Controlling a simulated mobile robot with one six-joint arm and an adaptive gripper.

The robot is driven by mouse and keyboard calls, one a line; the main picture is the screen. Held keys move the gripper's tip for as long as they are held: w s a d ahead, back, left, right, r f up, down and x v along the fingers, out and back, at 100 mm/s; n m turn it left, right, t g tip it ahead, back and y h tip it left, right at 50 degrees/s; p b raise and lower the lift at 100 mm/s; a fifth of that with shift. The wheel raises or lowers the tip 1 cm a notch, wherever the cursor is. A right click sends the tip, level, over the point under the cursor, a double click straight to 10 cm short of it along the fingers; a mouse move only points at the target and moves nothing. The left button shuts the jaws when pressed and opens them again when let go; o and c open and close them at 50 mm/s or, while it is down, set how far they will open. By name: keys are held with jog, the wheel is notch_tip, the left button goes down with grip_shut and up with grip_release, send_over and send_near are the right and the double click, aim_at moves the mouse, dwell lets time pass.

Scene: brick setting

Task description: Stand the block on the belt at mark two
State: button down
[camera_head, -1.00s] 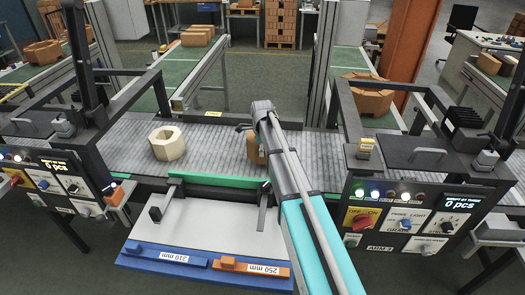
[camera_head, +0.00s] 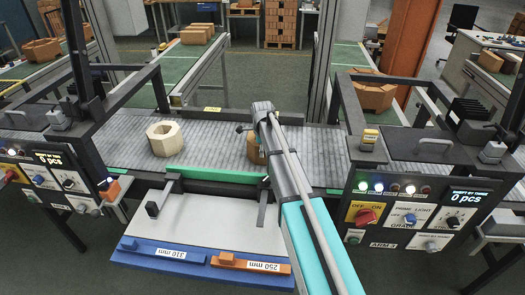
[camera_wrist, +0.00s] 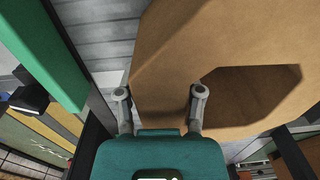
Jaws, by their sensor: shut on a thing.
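The brown block (camera_head: 251,147) is on or just above the grey belt (camera_head: 218,160), left of my arm; contact is unclear. My arm hides its right part. In the wrist view the block (camera_wrist: 185,50) is large and close, with flat angled sides and a dark hollow. My gripper (camera_wrist: 160,95) is shut on its wall, one finger on either side. In the head view the fingertips are hidden behind my arm. A pale hexagonal block (camera_head: 164,139) with a hole stands on the belt to the left. A small yellow label (camera_head: 212,109) is at the belt's far edge; its writing is unreadable.
A green rail (camera_head: 217,174) runs along the belt's near edge. Black machine frames with control panels (camera_head: 408,208) stand at both sides. The belt between the two hexagonal blocks is clear.

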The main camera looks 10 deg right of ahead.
jog(key=shift+f, duration=0.1)
dwell(0.3)
jog(key=shift+c, duration=1.1)
grip_release()
jog(key=r+p, duration=1.2)
jog(key=shift+s+r, duration=0.1)
jog(key=shift+s, duration=0.1)
dwell(0.4)
jog(key=s+n, duration=2.1)
jog(key=s, duration=0.7)
jog(key=shift+s+n, duration=0.4)
